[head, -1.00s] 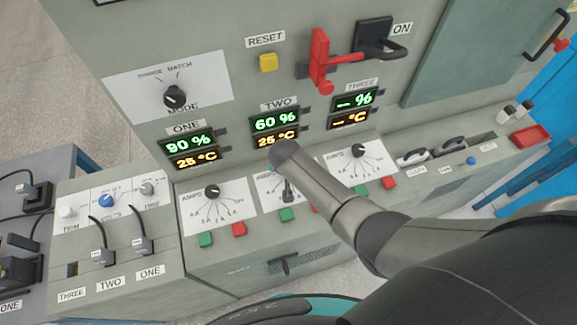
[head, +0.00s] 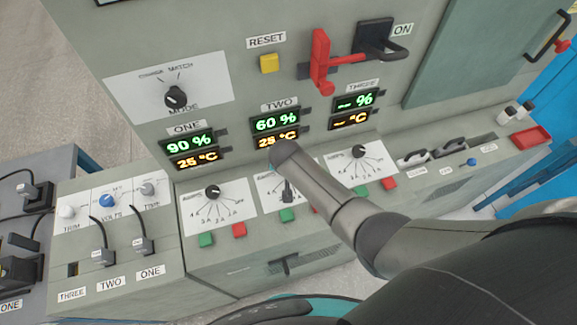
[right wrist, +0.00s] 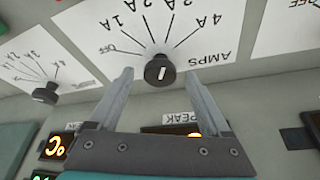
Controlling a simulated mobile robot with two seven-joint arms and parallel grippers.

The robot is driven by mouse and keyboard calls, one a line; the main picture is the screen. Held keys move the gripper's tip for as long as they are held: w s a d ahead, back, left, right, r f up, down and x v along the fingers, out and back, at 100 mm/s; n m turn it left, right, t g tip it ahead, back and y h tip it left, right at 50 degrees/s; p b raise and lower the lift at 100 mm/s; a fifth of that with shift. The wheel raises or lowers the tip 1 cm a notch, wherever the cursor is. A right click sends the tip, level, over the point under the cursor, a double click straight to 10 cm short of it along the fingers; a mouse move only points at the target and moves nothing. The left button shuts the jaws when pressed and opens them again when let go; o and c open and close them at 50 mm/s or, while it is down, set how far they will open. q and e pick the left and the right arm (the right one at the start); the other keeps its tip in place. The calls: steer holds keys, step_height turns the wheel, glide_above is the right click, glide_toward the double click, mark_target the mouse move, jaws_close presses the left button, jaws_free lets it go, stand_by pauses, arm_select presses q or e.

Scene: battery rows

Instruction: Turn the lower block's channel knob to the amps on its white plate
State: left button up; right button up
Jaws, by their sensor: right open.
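The display for TWO (head: 275,121) reads 60 % and 25 °C; ONE (head: 187,144) reads 90 %, and THREE (head: 354,99) shows only dashes. The white AMPS plate (head: 268,190) below TWO is partly covered by my right arm. In the right wrist view its black knob (right wrist: 160,70) stands between the two fingers of my right gripper (right wrist: 160,75), which is open, with a gap on both sides. My left gripper is not in view.
AMPS plates with knobs stand either side, at ONE (head: 212,192) and THREE (head: 359,151). Green and red buttons (head: 239,229) sit below. Above are a MODE knob (head: 175,97), a yellow RESET button (head: 268,63) and a red lever (head: 320,62).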

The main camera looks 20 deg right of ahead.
steer(key=shift+s+r, duration=0.15)
steer(key=shift+r, duration=0.3)
steer(key=p+v, duration=0.3)
steer(key=v, duration=1.1)
steer(key=shift+s+r, duration=0.1)
